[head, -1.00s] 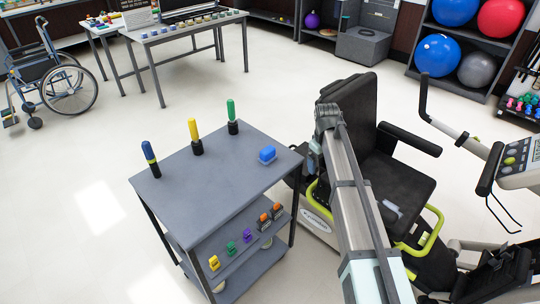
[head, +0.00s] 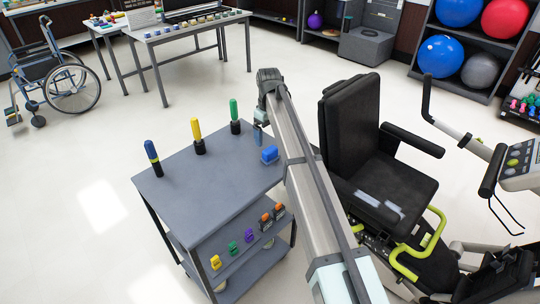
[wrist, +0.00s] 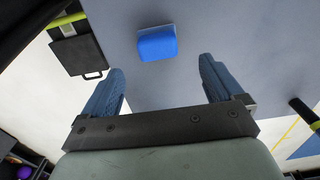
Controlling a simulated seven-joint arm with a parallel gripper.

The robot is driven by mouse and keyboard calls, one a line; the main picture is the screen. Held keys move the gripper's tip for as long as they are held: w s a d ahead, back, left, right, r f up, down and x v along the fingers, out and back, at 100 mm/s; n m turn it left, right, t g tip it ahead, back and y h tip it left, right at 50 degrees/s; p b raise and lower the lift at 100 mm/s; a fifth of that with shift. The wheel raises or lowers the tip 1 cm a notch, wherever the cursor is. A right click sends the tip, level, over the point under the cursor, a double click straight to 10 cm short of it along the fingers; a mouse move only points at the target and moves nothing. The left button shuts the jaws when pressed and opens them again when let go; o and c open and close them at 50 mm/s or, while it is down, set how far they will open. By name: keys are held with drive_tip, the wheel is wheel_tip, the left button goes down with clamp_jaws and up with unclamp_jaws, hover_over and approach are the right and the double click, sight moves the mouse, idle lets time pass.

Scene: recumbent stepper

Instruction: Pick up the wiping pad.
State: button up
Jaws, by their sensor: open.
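The wiping pad appears to be the blue block (head: 269,155) with a lighter base, lying near the right edge of the grey cart's top (head: 205,180). In the wrist view the blue pad (wrist: 157,44) sits ahead of my gripper (wrist: 161,68), roughly centred between the two finger lines and beyond the tips. My gripper is open and empty, with its blue-grey fingers spread wider than the pad. In the head view my gripper (head: 259,135) hangs over the cart's right side, close to the pad and partly hidden by my arm.
Blue (head: 152,157), yellow (head: 197,136) and green (head: 235,116) handled tools stand upright on the cart top. Several coloured clips (head: 248,235) sit on its lower shelf. The stepper's black seat (head: 385,180) is right of my arm. The cart top's front is clear.

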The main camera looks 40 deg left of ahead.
sight(270, 149)
drive_tip(key=shift+w+d+f, duration=0.1)
drive_tip(key=shift+w+f, duration=0.05)
drive_tip(key=shift+f, duration=4)
drive_tip(key=c, duration=1.1)
drive_tip(key=shift+o, duration=0.2)
wheel_tip(270, 149, up, 10)
drive_tip(key=shift+r, duration=0.1)
